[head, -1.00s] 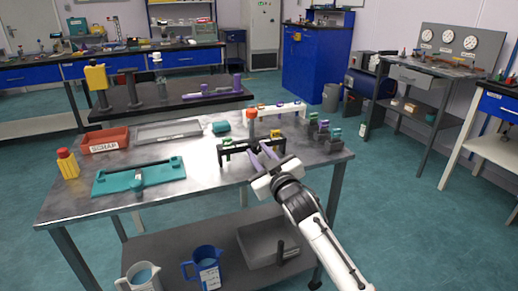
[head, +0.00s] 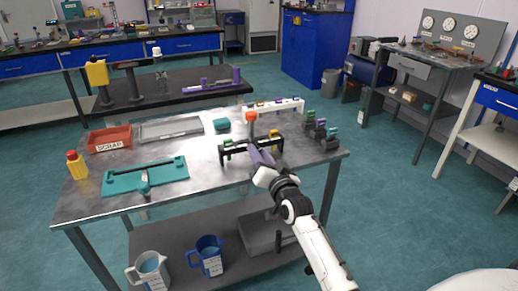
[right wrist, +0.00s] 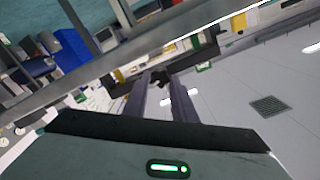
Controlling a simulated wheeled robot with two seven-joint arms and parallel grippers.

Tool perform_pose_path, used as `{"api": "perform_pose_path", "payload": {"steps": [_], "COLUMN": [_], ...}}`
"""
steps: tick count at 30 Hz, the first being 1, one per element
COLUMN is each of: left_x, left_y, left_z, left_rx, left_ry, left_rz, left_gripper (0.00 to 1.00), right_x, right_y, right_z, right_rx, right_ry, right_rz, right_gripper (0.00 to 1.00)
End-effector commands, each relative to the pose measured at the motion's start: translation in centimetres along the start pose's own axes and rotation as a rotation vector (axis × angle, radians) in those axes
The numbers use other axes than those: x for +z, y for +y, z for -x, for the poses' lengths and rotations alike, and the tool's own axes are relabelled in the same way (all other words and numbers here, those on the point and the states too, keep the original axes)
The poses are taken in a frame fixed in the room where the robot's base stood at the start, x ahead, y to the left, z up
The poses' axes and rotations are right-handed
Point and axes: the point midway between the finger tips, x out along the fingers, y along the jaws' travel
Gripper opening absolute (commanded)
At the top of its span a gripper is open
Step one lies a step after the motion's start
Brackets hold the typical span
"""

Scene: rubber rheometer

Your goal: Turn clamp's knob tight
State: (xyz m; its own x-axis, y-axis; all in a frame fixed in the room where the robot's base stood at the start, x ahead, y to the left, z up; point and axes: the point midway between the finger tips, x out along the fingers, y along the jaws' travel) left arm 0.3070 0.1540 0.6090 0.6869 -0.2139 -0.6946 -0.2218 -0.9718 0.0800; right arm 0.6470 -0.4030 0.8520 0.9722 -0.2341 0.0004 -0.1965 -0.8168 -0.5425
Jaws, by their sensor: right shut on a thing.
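The clamp appears to be the black frame (head: 236,150) near the front right of the metal table. An upright piece with an orange-red top (head: 251,116) rises behind its bar. My right gripper (head: 262,154), with purple fingers, reaches the frame's front from the lower right. In the right wrist view, my two fingers (right wrist: 160,82) are close together, with a small dark part, seemingly the clamp's knob (right wrist: 160,74), at their tips. The fingers hide most of it in the head view, so its tightness cannot be seen. My left gripper is not in view.
The metal table (head: 100,215) also holds a teal fixture (head: 165,178), a red scrap bin (head: 108,139), a yellow bottle with a red cap (head: 77,166) and a white rack (head: 275,106). Small dark blocks (head: 320,128) stand right of the clamp.

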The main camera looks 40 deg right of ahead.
Motion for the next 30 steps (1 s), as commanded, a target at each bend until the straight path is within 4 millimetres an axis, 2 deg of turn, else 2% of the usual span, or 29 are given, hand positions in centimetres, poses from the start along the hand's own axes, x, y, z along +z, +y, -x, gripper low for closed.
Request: {"api": "perform_pose_path", "payload": {"steps": [6, 13, 30], "left_x": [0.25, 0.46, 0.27], "left_y": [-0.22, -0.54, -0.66], "left_z": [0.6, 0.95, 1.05], "left_rx": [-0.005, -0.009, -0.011], "left_ry": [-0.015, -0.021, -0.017], "left_rz": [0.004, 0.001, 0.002], "left_gripper": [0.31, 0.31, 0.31], "right_x": [-0.04, 0.01, 0.11], "right_y": [0.02, 0.08, 0.12], "right_z": [0.02, 0.01, 0.01], "right_rx": [0.001, 0.001, 0.001], "right_ry": [-0.002, -0.002, -0.002], "right_rz": [-0.164, -0.278, -0.343], "right_gripper": [0.02, 0.02, 0.02]}}
